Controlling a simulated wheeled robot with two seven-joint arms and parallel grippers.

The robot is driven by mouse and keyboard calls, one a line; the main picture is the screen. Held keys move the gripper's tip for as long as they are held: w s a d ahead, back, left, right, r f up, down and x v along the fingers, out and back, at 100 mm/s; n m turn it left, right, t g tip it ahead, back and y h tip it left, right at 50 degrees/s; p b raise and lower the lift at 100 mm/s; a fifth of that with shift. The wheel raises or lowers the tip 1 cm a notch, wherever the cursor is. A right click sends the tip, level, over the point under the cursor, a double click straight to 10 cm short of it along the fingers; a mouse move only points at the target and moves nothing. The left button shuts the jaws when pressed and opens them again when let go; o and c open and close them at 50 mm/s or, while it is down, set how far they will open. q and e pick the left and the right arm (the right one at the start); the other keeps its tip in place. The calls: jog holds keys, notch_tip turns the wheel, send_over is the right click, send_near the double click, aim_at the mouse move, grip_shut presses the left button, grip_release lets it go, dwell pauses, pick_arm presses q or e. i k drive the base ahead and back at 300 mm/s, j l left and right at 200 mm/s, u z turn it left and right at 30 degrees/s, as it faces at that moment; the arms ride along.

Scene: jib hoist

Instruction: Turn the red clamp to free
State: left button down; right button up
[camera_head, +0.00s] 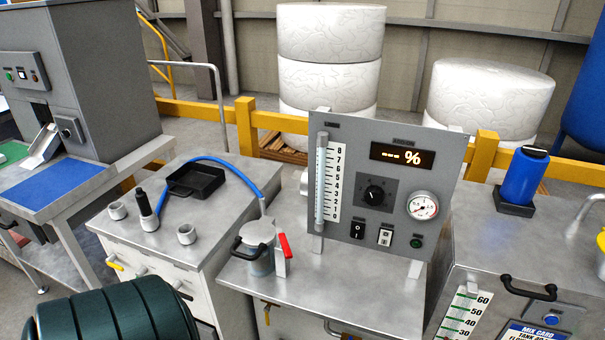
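The red clamp (285,246) is a small red lever on a pale upright bracket, at the right side of a metal canister (259,252). The lever looks nearly upright, leaning slightly left at its top. The canister has a lid and a black handle (238,245) at its left. A blue hose (235,174) comes down to its top from the upper left. The canister stands on the left part of a steel bench (330,293). Neither of my grippers shows in the head view, so their states are hidden.
A left cabinet (215,205) carries a black tray (196,180) and several cups. A dark green ribbed drum (115,312) is at lower left. Bench space right of the canister is clear.

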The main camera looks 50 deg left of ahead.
aim_at(282, 243)
jog(key=u, duration=0.85)
jog(key=l+u, duration=0.4)
jog(key=i+l+u, duration=0.1)
jog(key=l+u, duration=0.65)
jog(key=k+l, duration=0.1)
jog(key=l, duration=0.3)
jog(key=l+u, duration=0.15)
jog(key=l, duration=0.25)
jog(key=k+l, duration=0.15)
jog(key=l, duration=0.25)
jog(key=k+l+u, duration=0.1)
jog(key=l, duration=0.3)
